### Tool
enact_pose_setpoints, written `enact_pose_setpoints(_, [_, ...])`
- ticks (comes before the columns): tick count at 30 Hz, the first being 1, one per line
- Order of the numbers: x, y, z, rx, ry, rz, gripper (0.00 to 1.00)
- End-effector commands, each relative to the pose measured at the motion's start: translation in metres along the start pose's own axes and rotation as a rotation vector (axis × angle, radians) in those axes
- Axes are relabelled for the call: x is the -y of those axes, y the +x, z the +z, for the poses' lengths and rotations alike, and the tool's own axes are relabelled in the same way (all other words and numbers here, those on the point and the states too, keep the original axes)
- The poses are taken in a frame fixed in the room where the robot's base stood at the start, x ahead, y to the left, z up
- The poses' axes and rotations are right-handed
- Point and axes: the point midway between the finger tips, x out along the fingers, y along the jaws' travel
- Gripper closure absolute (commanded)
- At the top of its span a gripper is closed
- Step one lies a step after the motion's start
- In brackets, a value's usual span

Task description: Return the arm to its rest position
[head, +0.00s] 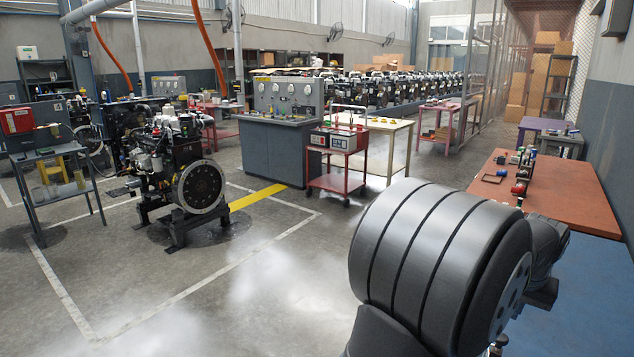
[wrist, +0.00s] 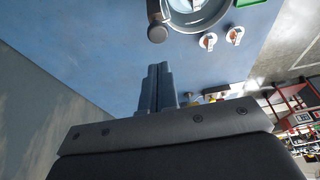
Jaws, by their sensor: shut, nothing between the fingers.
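My gripper (wrist: 157,88) shows in the wrist view with its two fingers pressed together and nothing between them. Beyond the fingers is a blue surface (wrist: 100,45). In the head view, my arm's large grey joint fills the lower right, and the gripper itself cannot be made out there. The blue surface also shows in the head view (head: 590,290), at the lower right behind my arm.
In the wrist view a round grey pan-like object (wrist: 197,12) and two small white round items (wrist: 208,41) lie on the blue surface. In the head view an orange-brown bench (head: 565,195) holds small parts. An engine (head: 170,165) stands left; open floor (head: 230,270) lies between.

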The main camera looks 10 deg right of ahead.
Motion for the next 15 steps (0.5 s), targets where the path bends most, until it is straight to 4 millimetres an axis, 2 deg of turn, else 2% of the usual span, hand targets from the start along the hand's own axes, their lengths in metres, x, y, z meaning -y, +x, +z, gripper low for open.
enact_pose_setpoints(6, [-0.001,-0.045,-0.012,-0.005,0.0,0.001,1.0])
enact_pose_setpoints(15, [-0.001,-0.105,-0.013,-0.004,0.0,0.001,1.0])
